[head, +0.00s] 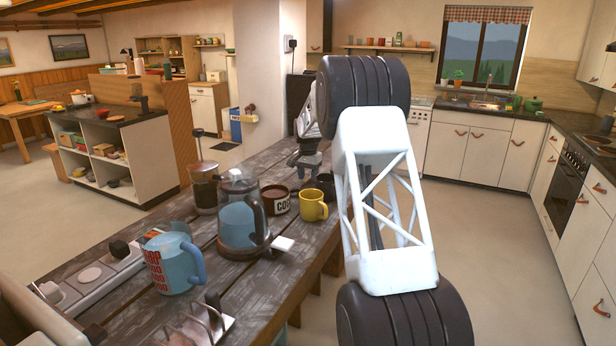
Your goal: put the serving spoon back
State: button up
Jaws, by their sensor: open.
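I cannot make out a serving spoon in the head view. My gripper (305,166) is small and partly hidden behind my own arm, over the far part of the dark plank table (285,250). It is open, above and behind the mugs, and I see nothing held in it. A brown-and-white lettered pot (277,203), a yellow mug (314,206) and a dark mug (326,182) stand just in front of it. My arm hides part of the area to the right.
A glass kettle (240,222), a French press (204,188) and a blue lettered mug (171,264) stand on the table. A metal rack (201,324) is at the near edge, a power strip (96,279) at left. The floor (500,240) on the right is clear.

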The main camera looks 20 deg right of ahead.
jog(key=shift+r, duration=0.1)
jog(key=shift+r, duration=3.8)
jog(key=shift+s+a+r, duration=0.1)
jog(key=shift+s, duration=0.05)
jog(key=shift+s+a+r, duration=0.1)
jog(key=shift+s+r, duration=0.05)
jog(key=s+a+r+n, duration=0.1)
jog(key=s+a+r, duration=0.3)
jog(key=s, duration=0.7)
jog(key=s+a+r+n+t, duration=0.15)
jog(key=s+a+r, duration=0.35)
jog(key=s, duration=0.7)
jog(key=s+a+r+n, duration=0.2)
jog(key=s+a+r, duration=0.2)
jog(key=s, duration=0.7)
jog(key=s+a+f+n, duration=0.1)
jog(key=s+a+f, duration=0.1)
jog(key=s, duration=1)
jog(key=s+a+f+n, duration=0.2)
jog(key=s+f, duration=0.3)
jog(key=s, duration=0.8)
jog(key=s+a+f+n, duration=0.1)
jog(key=s+a+f, duration=0.1)
jog(key=s, duration=1)
jog(key=shift+s+a+f+t, duration=0.2)
jog(key=shift+f+t, duration=0.25)
jog(key=shift+f, duration=0.4)
